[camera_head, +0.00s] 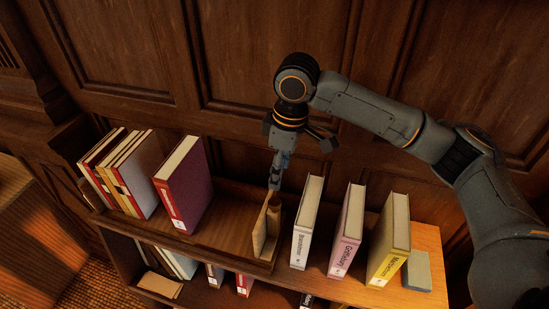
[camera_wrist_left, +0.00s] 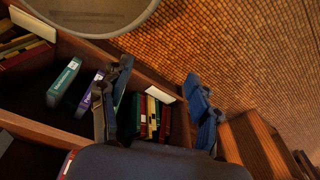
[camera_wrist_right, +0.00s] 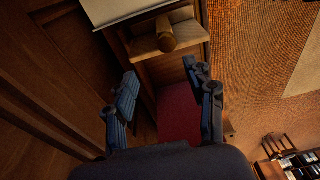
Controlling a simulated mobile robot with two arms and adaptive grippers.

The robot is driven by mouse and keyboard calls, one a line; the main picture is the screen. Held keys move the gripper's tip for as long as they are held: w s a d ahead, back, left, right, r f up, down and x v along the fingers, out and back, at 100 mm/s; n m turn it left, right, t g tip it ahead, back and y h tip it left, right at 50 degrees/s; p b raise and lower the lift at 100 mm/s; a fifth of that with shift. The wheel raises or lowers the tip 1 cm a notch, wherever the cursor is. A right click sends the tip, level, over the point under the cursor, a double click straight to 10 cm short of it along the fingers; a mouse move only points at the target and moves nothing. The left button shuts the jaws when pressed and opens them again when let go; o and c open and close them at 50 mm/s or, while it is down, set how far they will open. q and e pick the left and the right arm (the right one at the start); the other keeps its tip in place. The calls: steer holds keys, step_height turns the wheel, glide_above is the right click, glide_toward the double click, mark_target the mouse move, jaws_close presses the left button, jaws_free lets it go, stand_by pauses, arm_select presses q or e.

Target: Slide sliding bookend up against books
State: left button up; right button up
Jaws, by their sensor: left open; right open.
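The wooden sliding bookend (camera_head: 272,222) stands upright on the shelf top, right of a wide gap from the maroon book (camera_head: 184,186). That book leans at the right of the left book group (camera_head: 123,172). My right gripper (camera_head: 276,184) is over the bookend's upper end; contact is unclear in the head view. In the right wrist view its fingers (camera_wrist_right: 165,108) are open, with a wooden piece with a round knob (camera_wrist_right: 166,36) above them and a red surface (camera_wrist_right: 180,105) beyond. My left gripper (camera_wrist_left: 155,108) is open and empty over the lower shelves, outside the head view.
White (camera_head: 306,222), pink (camera_head: 347,231) and yellow (camera_head: 389,240) books stand right of the bookend, with a small grey-green block (camera_head: 417,271) beyond. The shelf's bare wooden floor (camera_head: 224,226) lies between maroon book and bookend. A panelled wall (camera_head: 245,55) stands close behind.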

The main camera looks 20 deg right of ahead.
mark_target(276, 202)
arm_select(q)
steer(key=s+f+g+b, duration=0.1)
steer(key=s+f+b, duration=0.35)
steer(key=s, duration=0.55)
arm_select(e)
steer(key=f+b, duration=0.3)
steer(key=f, duration=0.2)
steer(key=s+a+f+b, duration=0.1)
steer(key=f+b, duration=0.1)
steer(key=f, duration=0.1)
steer(key=shift+f+b, duration=0.15)
steer(key=shift+b, duration=0.15)
steer(key=shift+s+f+p, duration=0.1)
steer(key=shift+f+p, duration=0.2)
steer(key=shift+p, duration=0.35)
step_height(276, 202, down, 2)
steer(key=shift+a+f, duration=0.1)
steer(key=shift+a, duration=0.05)
steer(key=c, duration=0.4)
steer(key=shift+c, duration=0.8)
jaws_close()
arm_select(q)
steer(key=w+f, duration=0.4)
steer(key=w, duration=0.1)
steer(key=shift+f+t, duration=0.3)
steer(key=shift+f, duration=0.1)
steer(key=shift+s, duration=0.1)
